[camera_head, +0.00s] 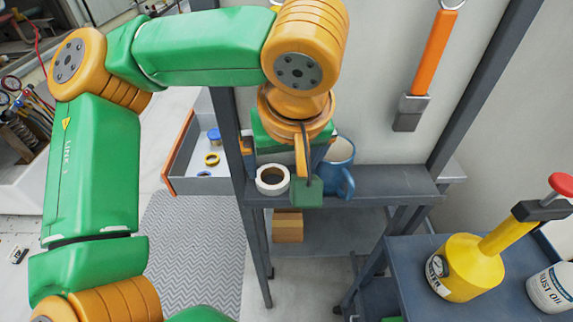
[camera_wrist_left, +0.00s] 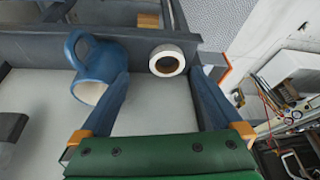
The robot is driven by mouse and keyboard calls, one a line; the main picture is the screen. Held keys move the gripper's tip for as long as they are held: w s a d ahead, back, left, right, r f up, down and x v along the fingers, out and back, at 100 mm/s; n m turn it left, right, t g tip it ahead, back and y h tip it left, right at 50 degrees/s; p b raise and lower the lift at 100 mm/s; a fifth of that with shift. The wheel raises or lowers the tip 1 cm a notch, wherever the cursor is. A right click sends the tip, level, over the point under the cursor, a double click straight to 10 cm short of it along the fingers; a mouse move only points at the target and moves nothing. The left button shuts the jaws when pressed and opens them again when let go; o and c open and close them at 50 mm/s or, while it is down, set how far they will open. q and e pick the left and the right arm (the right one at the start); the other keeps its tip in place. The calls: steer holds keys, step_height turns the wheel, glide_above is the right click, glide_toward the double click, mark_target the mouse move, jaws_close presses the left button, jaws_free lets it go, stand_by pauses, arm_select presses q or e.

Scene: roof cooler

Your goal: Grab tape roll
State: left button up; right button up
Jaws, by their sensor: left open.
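A white tape roll (camera_head: 272,180) with a dark inner ring lies on the grey shelf (camera_head: 385,182), near its front left end. In the left wrist view the tape roll (camera_wrist_left: 153,62) is at the fingertips, between them and closer to the right-hand finger. My left gripper (camera_head: 284,160) is open and empty above the shelf, partly hidden by its own wrist; it also shows in the left wrist view (camera_wrist_left: 160,80). I cannot tell whether a finger touches the roll. My right gripper is not in view.
A blue mug (camera_head: 345,182) stands right of the roll, close to the gripper; in the left wrist view the mug (camera_wrist_left: 92,62) is beside the left-hand finger. Dark shelf posts (camera_head: 228,150) stand close by. A grey drawer (camera_head: 195,160) is left, a yellow oil can (camera_head: 466,270) right.

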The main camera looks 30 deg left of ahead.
mark_target(273, 183)
arm_select(q)
steer(key=a+f, duration=0.1)
steer(key=f, duration=0.1)
steer(key=a+f+p, duration=0.1)
steer(key=w+a+f, duration=0.1)
steer(key=f, duration=0.1)
steer(key=shift+f, duration=0.3)
steer(key=shift+w+f, duration=0.2)
steer(key=shift+f, duration=0.05)
steer(key=c, duration=1.2)
